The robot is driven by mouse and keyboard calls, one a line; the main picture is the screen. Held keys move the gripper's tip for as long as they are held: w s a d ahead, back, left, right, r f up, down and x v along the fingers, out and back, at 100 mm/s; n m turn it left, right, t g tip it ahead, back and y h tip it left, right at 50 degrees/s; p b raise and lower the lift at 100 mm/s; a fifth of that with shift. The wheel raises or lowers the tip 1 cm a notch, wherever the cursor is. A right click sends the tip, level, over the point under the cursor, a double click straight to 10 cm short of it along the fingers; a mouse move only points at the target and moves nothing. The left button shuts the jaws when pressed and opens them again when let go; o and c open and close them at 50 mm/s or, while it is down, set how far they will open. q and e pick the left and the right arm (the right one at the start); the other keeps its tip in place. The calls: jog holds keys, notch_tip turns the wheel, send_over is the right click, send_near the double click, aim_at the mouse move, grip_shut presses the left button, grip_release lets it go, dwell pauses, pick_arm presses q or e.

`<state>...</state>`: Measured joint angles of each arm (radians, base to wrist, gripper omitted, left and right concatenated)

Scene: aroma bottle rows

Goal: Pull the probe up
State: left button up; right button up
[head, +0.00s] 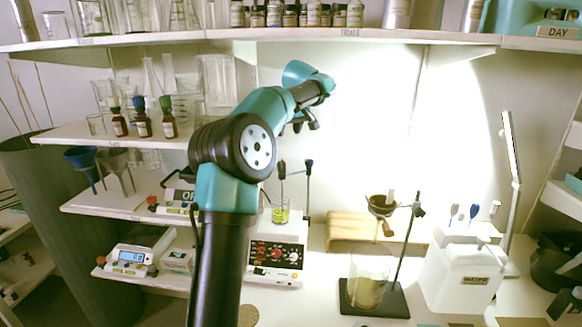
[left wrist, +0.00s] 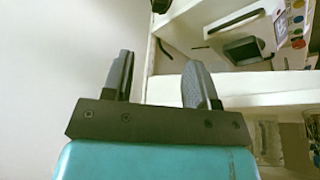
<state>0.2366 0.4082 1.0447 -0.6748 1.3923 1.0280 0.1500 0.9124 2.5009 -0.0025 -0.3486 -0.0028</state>
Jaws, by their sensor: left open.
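A thin probe with a dark top (head: 282,170) stands upright, its lower end at a small beaker of yellow-green liquid (head: 280,212). The beaker sits on a white hotplate-like device (head: 275,255) with a dark, knobbed front panel. A thin upright rod with a dark top (head: 308,180) stands just right of the probe. My left gripper (head: 306,125) is above and slightly right of the probe, apart from it. In the left wrist view its two grey fingers (left wrist: 158,82) are spread with nothing between them. My right gripper is not in view.
Shelves with brown dropper bottles (head: 142,122) and glassware are at left. A stand holding a small bowl (head: 381,205) over a beaker (head: 367,285) and a white jug (head: 460,275) are at right. A long shelf (head: 350,36) runs above my arm.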

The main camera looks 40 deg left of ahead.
aim_at(282, 162)
pick_arm(q)
jog(key=shift+f, duration=0.15)
jog(key=x, duration=1.7)
jog(key=shift+f, duration=0.15)
jog(key=shift+c, duration=0.2)
grip_shut()
